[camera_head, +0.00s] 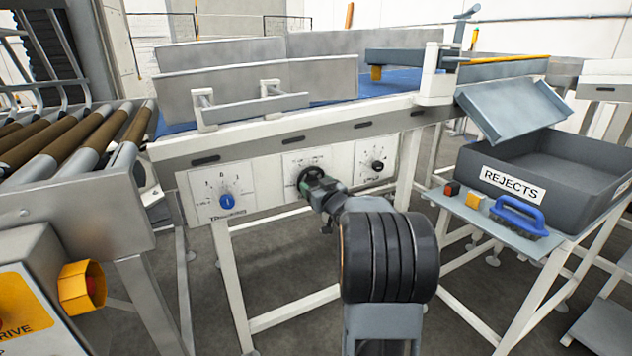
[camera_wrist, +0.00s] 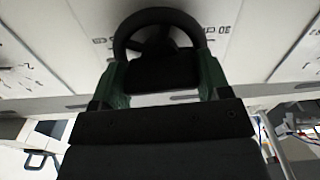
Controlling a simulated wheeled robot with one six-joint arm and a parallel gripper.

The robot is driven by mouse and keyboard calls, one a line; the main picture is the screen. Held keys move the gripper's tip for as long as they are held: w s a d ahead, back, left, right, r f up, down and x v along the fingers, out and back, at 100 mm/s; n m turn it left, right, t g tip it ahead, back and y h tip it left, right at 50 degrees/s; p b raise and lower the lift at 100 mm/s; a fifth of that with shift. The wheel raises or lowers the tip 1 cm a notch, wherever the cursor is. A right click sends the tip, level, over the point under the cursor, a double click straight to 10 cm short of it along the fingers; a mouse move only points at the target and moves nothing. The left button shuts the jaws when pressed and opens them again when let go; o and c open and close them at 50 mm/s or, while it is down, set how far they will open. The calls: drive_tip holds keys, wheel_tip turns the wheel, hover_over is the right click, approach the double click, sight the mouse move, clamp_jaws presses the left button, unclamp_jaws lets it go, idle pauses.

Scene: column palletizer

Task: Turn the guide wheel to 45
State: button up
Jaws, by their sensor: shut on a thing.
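The guide wheel (camera_head: 311,176) is a small dark handwheel on the middle white panel (camera_head: 293,164) of the conveyor's side. My gripper (camera_head: 313,183) reaches it from the front and hides much of it. In the wrist view the black wheel (camera_wrist: 157,17) fills the top middle, and the green fingers of my gripper (camera_wrist: 160,80) stand on both sides of its lower part, shut on it. Scale marks show on the panel beside the wheel, but I cannot read the wheel's setting.
A blue knob (camera_head: 226,201) sits on the left panel and a black knob (camera_head: 377,166) on the right panel. At the right stands a grey REJECTS bin (camera_head: 590,178) with a blue-handled brush (camera_head: 518,216) before it. Rollers (camera_head: 92,140) lie at the left.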

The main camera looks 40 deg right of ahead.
drive_tip(key=shift+m, duration=0.5)
drive_tip(key=o, duration=0.9)
drive_tip(key=shift+o, duration=0.2)
drive_tip(key=shift+s, duration=0.15)
drive_tip(key=s+a+p, duration=0.2)
drive_tip(key=s+p, duration=0.1)
drive_tip(key=s, duration=1)
drive_tip(key=shift+s, duration=0.25)
